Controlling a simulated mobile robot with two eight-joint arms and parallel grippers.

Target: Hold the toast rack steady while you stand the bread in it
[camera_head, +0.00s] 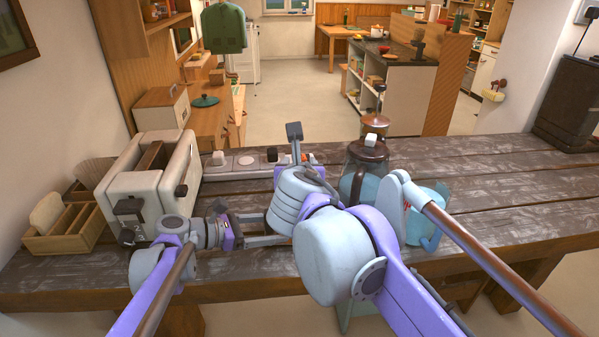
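A wooden divided holder (68,240) stands at the table's left end. A pale, slice-shaped piece (47,213), which looks like bread, stands upright in its left part. I cannot tell whether this holder is the toast rack; no separate rack is clearly visible. My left gripper (268,227) is low over the table, right of the toaster, pointing right with its fingers apart. Nothing is clearly visible between them; my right arm hides the area beyond. My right gripper (297,145) is near the table's middle, mostly hidden by its own wrist, so its opening is unclear.
A cream toaster (150,190) stands beside the holder. A low strip with small items (245,162) lies at the back edge. A glass jug with a brown lid (366,172) stands behind my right arm. A dark box (570,103) is far right. The right tabletop is clear.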

